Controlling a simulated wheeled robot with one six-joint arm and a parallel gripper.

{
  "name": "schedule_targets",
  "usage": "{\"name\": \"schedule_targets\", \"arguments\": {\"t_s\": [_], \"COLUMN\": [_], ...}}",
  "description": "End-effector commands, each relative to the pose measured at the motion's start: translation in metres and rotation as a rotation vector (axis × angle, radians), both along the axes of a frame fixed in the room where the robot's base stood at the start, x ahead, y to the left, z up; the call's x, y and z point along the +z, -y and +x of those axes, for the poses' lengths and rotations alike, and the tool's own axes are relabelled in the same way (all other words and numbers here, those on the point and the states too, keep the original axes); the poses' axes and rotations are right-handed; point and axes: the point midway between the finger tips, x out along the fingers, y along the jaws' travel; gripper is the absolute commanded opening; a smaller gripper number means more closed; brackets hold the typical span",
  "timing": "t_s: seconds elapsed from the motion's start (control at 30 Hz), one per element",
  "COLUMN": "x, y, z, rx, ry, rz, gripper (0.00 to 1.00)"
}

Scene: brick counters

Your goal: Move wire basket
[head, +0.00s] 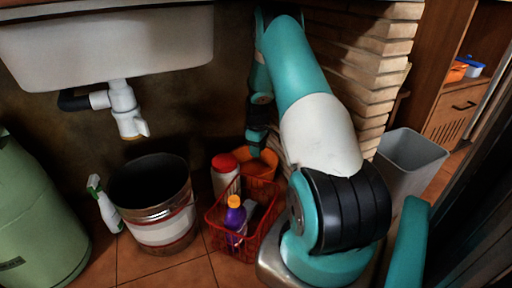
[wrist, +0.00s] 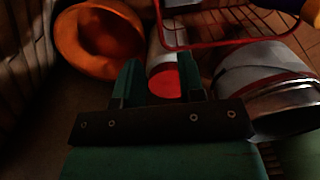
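The red wire basket (head: 218,233) stands on the tiled floor in the middle of the head view, and part of its red rim (wrist: 232,43) crosses the top of the wrist view. It holds a purple bottle with an orange cap (head: 235,216) and a pale item. My gripper (head: 257,140) hangs behind the basket, above an orange bucket. In the wrist view its two fingers (wrist: 158,76) are apart with nothing gripped. A white bottle with a red cap (wrist: 164,82) shows beyond and between them. My fingers look clear of the basket. My arm stands close to the basket's right side.
The orange bucket (head: 263,161) and red-capped bottle (head: 224,178) stand behind the basket. A metal bucket (head: 161,232), spray bottle (head: 106,207) and green gas cylinder (head: 35,225) are left. A sink (head: 110,40) with drainpipe hangs above. A brick pillar and grey bin (head: 408,155) are right.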

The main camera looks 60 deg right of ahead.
Motion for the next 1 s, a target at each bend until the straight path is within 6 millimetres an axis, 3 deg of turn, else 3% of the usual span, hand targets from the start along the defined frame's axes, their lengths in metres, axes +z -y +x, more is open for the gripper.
{"name": "schedule_targets", "arguments": {"t_s": [0.23,0.37,1.0], "x": [-0.002,-0.014,-0.139], "y": [0.008,0.008,0.005], "z": [-0.007,-0.007,-0.004], "rx": [-0.016,-0.015,-0.01], "ry": [0.0,-0.001,0.0], "rz": [0.001,0.001,0.0], "gripper": [0.36,0.36,0.36]}}
